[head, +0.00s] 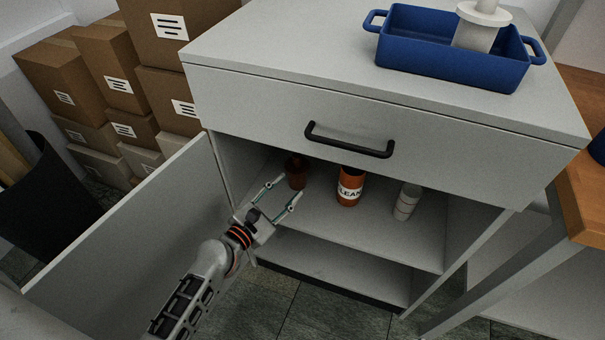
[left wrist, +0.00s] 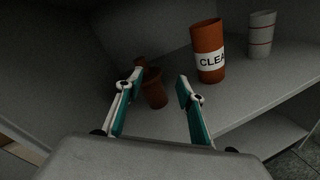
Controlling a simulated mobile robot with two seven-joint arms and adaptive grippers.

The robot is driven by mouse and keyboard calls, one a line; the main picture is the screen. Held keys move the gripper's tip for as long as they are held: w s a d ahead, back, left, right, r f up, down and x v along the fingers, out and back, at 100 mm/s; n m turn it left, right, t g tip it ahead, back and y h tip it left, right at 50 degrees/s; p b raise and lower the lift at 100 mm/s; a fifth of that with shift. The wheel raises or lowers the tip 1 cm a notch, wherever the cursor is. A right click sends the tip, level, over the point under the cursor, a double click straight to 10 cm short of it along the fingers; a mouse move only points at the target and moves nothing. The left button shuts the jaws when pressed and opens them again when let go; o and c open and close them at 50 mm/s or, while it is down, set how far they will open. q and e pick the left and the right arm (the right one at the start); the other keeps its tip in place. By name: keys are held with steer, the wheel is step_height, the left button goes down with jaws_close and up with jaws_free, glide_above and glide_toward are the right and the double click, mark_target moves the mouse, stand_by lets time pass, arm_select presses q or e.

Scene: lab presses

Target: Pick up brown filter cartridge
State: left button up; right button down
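The brown filter cartridge (head: 296,172) stands on the upper shelf inside the open cabinet, at the left. In the left wrist view the brown cartridge (left wrist: 154,92) shows just beyond and between the fingertips, partly hidden by the left finger. My left gripper (head: 283,195) is open and empty at the cabinet's front, its fingers pointing at the cartridge. The fingers also show in the left wrist view (left wrist: 161,84), spread apart. I cannot tell whether the left finger touches the cartridge. My right gripper is not in view.
An orange-brown labelled cylinder (head: 350,186) and a white ringed cylinder (head: 407,201) stand to the right on the same shelf (head: 375,228). The cabinet door (head: 150,240) is open at left. A closed drawer (head: 260,118) is above. A blue tray (head: 440,67) sits on top.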

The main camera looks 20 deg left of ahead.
mark_target(295, 164)
arm_select(q)
steer(key=w+n, duration=0.2)
steer(key=w+a+n+b, duration=0.1)
steer(key=w+n, duration=0.1)
steer(key=w+a+f+n+t+y+b, duration=0.1)
steer(key=w+n, duration=0.2)
steer(key=shift+w, duration=0.1)
steer(key=shift+x, duration=2.65)
jaws_close()
